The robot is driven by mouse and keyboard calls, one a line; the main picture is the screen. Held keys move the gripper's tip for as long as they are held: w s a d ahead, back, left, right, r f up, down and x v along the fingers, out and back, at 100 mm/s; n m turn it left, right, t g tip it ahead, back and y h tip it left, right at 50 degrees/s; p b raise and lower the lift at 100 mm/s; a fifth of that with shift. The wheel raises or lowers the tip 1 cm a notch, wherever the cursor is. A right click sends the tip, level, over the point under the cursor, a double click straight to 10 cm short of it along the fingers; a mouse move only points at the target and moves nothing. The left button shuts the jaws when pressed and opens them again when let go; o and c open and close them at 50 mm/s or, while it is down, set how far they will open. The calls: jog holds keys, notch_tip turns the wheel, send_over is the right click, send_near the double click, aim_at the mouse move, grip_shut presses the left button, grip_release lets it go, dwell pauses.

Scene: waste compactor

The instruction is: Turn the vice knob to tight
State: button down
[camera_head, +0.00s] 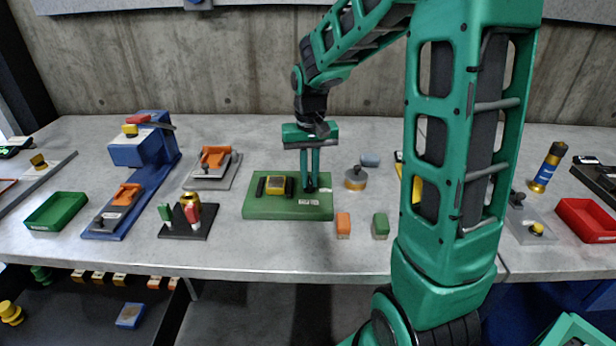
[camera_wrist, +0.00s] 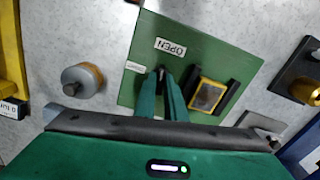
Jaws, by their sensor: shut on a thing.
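The vice is a green board (camera_head: 290,211) on the table, with a yellow block (camera_head: 275,185) between two black jaws; the block also shows in the wrist view (camera_wrist: 206,96). My gripper (camera_head: 310,180) points straight down over the right part of the board. Its green fingers (camera_wrist: 162,85) are shut on the small dark knob (camera_head: 310,189), which they mostly hide. A white label reading OPEN (camera_wrist: 170,48) lies beside the knob in the wrist view. A second label (camera_wrist: 135,67) is too small to read. The knob's angle cannot be told.
A round metal and orange piece (camera_head: 355,178) stands right of the board. An orange block (camera_head: 343,225) and a green block (camera_head: 380,226) sit in front of it. A black stand with coloured pieces (camera_head: 190,222) is at left. My arm hides part of the table at right.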

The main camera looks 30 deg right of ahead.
jog(key=n, duration=0.4)
jog(key=shift+n, duration=0.3)
jog(key=n, duration=0.3)
jog(key=shift+n, duration=0.4)
jog(key=n, duration=0.3)
jog(key=shift+n, duration=2.1)
jog(key=c, duration=1.8)
grip_release()
jog(key=shift+r, duration=0.1)
